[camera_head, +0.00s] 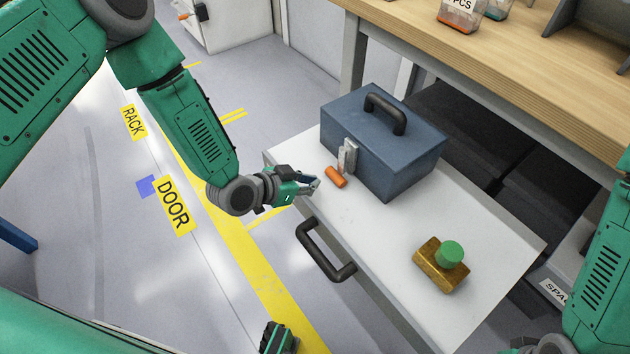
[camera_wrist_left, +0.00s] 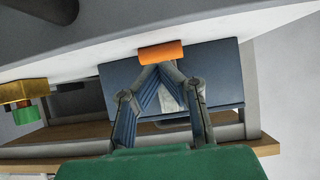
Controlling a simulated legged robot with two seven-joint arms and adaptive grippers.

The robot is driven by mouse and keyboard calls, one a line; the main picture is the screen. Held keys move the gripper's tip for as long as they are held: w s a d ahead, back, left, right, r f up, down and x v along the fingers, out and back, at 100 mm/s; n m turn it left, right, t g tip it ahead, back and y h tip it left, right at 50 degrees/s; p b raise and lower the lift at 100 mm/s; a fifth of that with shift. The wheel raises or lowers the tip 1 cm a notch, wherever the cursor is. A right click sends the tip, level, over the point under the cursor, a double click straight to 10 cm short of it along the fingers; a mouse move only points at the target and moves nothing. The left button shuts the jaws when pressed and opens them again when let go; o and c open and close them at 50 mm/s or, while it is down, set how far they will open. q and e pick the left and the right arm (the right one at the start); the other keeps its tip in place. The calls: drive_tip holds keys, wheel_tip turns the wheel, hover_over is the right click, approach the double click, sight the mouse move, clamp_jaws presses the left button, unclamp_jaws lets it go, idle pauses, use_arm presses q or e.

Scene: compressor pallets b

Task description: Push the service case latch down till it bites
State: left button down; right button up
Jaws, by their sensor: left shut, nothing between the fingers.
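The blue service case (camera_head: 411,165) stands closed on a white drawer-like top (camera_head: 370,245). A grey metal latch plate (camera_head: 350,152) is on its front. An orange cylindrical piece (camera_head: 336,178) sits low in front of the plate; I cannot tell how it joins the latch. My left gripper (camera_head: 316,184) is shut and empty, its tips just left of the orange piece. In the left wrist view, the shut fingertips (camera_wrist_left: 166,66) overlap the orange piece (camera_wrist_left: 160,52), with the case (camera_wrist_left: 222,72) behind; contact is unclear. My right gripper's fingers do not show.
A brass-coloured block with a green round knob (camera_head: 450,254) sits on the white top, right of the case. A black handle (camera_head: 325,252) sticks out from its front. A wooden bench (camera_head: 500,75) rises behind. Floor to the left is open.

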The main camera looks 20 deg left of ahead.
use_arm(q)
drive_tip(key=shift+s+a+r+p, duration=0.2)
drive_tip(key=shift+s+a+r, duration=0.15)
drive_tip(key=shift+a, duration=0.15)
drive_tip(key=shift+s+a+r+p, duration=0.2)
drive_tip(key=shift+s+a+r, duration=0.1)
drive_tip(key=shift+a, duration=0.2)
drive_tip(key=s+a+n+g+y+p, duration=0.2)
drive_tip(key=s+a, duration=0.4)
drive_tip(key=s, duration=0.7)
drive_tip(key=s+a+n+g+y+p, duration=0.3)
drive_tip(key=s+a+n+g+y, duration=0.2)
drive_tip(key=s, duration=0.9)
drive_tip(key=shift+s+a+r+g, duration=0.25)
drive_tip(key=shift+a+r+g, duration=0.15)
drive_tip(key=shift+a+g, duration=0.35)
drive_tip(key=shift+w+d+r, duration=0.1)
drive_tip(key=shift+d, duration=0.25)
drive_tip(key=shift+a, duration=0.2)
